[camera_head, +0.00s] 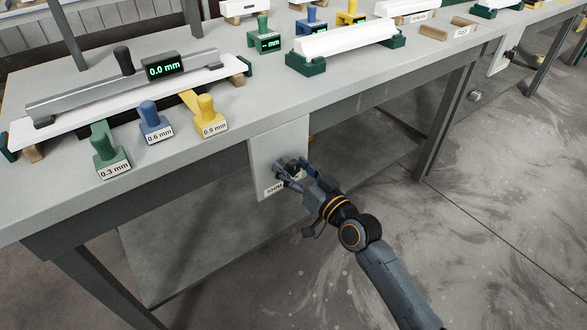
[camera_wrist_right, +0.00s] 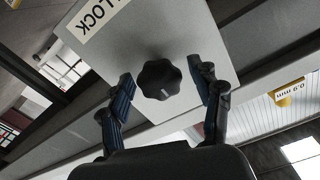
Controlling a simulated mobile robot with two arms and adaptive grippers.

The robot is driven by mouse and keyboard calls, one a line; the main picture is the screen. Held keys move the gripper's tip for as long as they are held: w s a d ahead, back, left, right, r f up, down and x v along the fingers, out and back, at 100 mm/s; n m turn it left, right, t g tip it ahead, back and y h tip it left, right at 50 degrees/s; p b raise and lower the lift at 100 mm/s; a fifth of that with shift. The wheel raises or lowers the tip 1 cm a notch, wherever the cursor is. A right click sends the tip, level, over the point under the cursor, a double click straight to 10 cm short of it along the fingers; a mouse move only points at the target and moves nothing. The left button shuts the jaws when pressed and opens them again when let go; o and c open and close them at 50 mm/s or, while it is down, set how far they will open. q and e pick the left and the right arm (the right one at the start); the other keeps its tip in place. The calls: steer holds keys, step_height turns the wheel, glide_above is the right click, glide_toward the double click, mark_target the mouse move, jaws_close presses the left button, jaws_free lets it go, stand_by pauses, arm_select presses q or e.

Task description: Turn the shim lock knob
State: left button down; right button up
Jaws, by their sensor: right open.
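The shim lock knob (camera_wrist_right: 159,80) is a dark, lobed knob on a light grey panel that hangs from the table's front edge. In the right wrist view it sits between the two fingers of my right gripper (camera_wrist_right: 165,92), which is open with a gap on each side of the knob. In the head view my right gripper (camera_head: 291,177) is at the panel (camera_head: 268,145) and mostly hides the knob. A label reading "LOCK" (camera_wrist_right: 97,17) shows on the panel in the wrist view. My left gripper is not in view.
On the table (camera_head: 200,155) stand green 0.3 mm (camera_head: 106,152), blue 0.6 mm (camera_head: 153,125) and yellow 0.9 mm (camera_head: 206,117) shims. A metal bar with a gauge reading 0.0 mm (camera_head: 164,68) lies behind them. The floor right of the panel is clear.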

steer(key=c, duration=1.2)
